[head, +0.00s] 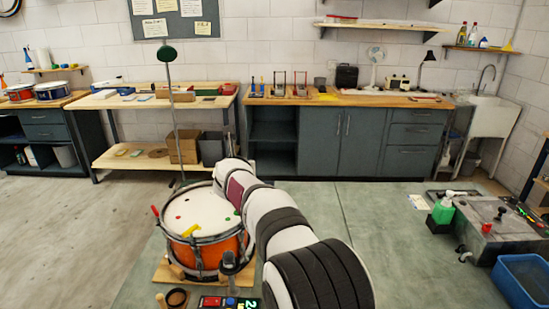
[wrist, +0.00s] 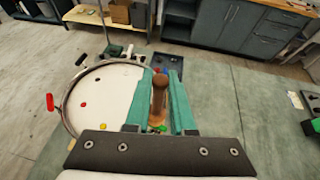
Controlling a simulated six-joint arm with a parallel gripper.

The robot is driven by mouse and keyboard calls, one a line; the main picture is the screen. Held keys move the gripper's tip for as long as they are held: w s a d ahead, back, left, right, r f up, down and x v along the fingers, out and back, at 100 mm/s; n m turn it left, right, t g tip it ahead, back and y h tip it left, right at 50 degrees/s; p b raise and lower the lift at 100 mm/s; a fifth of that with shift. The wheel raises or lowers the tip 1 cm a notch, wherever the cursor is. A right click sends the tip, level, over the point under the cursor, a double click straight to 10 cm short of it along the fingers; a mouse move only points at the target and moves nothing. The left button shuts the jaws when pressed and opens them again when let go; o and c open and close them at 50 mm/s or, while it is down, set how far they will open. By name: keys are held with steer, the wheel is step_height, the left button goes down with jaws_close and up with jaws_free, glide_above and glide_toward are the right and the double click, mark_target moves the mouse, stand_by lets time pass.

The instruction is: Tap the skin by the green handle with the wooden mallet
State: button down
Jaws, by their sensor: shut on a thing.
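The drum (head: 205,255) has an orange shell and a white skin (head: 200,212) with small coloured dots. A red handle (head: 155,211) is at its left rim and a yellow handle (head: 191,230) at its front rim. I cannot make out a green handle for certain; my arm hides the drum's right side. In the wrist view my gripper (wrist: 158,100) has teal fingers shut on the brown wooden mallet (wrist: 158,92). The skin (wrist: 112,95) shows left of the fingers there, with the red handle (wrist: 50,102) beyond it. I cannot tell whether the mallet touches the skin.
A thin pole with a dark green disc (head: 168,54) rises behind the drum. The bench's middle right is clear.

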steer(key=shift+n+y, duration=0.6)
steer(key=w+a+f, duration=0.1)
steer(key=f, duration=0.2)
steer(key=w+a+f, duration=0.1)
steer(key=a+f, duration=0.1)
steer(key=f, duration=0.2)
steer(key=w+a+f, duration=0.1)
steer(key=f, duration=0.2)
steer(key=shift+w+a+f, duration=0.15)
steer(key=shift+a, duration=0.25)
steer(key=shift+r, duration=2.55)
steer(key=shift+d, duration=0.1)
